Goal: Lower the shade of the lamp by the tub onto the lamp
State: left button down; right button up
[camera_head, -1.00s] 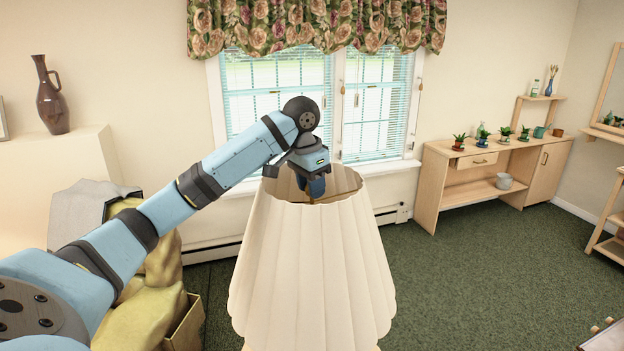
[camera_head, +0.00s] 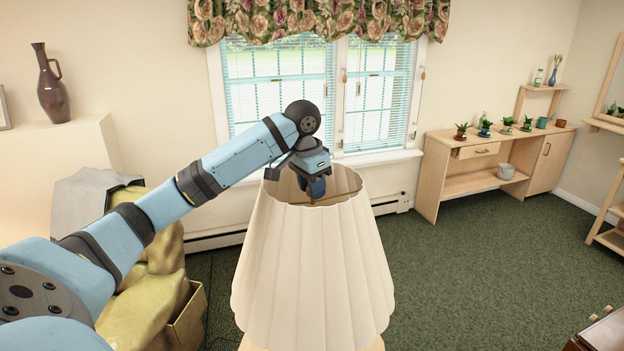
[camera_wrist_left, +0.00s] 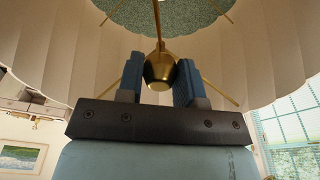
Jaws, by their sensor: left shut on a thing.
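A large cream pleated lampshade (camera_head: 313,270) stands upright in the middle of the head view, wide at the bottom and open at the top. My left gripper (camera_head: 313,190) reaches down into its top opening. In the left wrist view its blue fingers (camera_wrist_left: 160,82) are shut on a brass knob (camera_wrist_left: 159,68) at the centre of the shade's thin wire frame. The pleated inside (camera_wrist_left: 90,50) surrounds the fingers. The lamp's body is hidden by the shade, so I cannot tell whether the shade rests on it. The tub is not clearly seen. My right gripper is out of view.
A yellow sack-like thing (camera_head: 150,300) and a box (camera_head: 190,315) are left of the shade, near my left arm. A window (camera_head: 320,100) is behind. A wooden cabinet (camera_head: 550,167) with several plants stands at the right. Green carpet (camera_head: 480,260) between is clear.

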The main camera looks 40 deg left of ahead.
pick_arm(q)
notch_tip(320, 180, down, 2)
jog(key=shift+f, duration=0.15)
notch_tip(320, 180, down, 8)
jog(key=shift+f, duration=0.2)
dwell(0.6)
jog(key=c, duration=0.8)
grip_release()
jog(key=shift+o, duration=0.5)
